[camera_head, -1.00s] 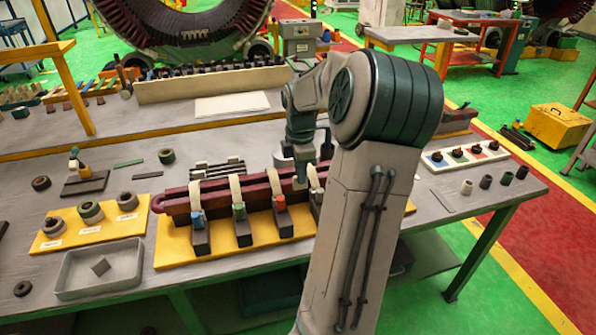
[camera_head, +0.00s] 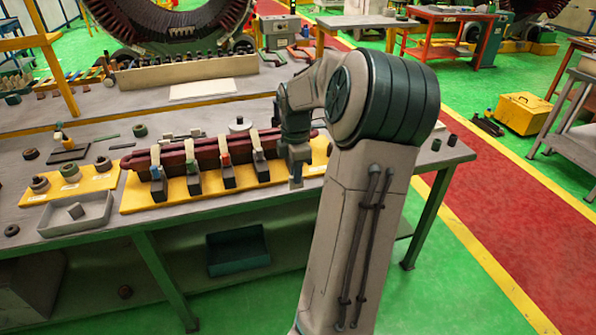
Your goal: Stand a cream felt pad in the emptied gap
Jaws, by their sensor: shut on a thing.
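Two long maroon bars (camera_head: 205,158) lie on a yellow board (camera_head: 140,202) at the front of the bench. Several cream uprights (camera_head: 257,144) cross them, with dark clamps (camera_head: 228,178) in front that carry blue, green and red knobs. No separate loose cream felt pad can be made out, and I cannot tell which gap is empty. My gripper (camera_head: 296,182) points down at the right end of the board, in front of the bars. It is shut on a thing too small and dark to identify. My arm hides the right end of the bars.
A grey tray (camera_head: 60,228) holding a small grey block (camera_head: 76,210) sits at the front left. A yellow board with several dark rings (camera_head: 40,184) is behind it. A cream panel (camera_head: 190,70) stands farther back. A teal bin (camera_head: 238,250) is under the bench.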

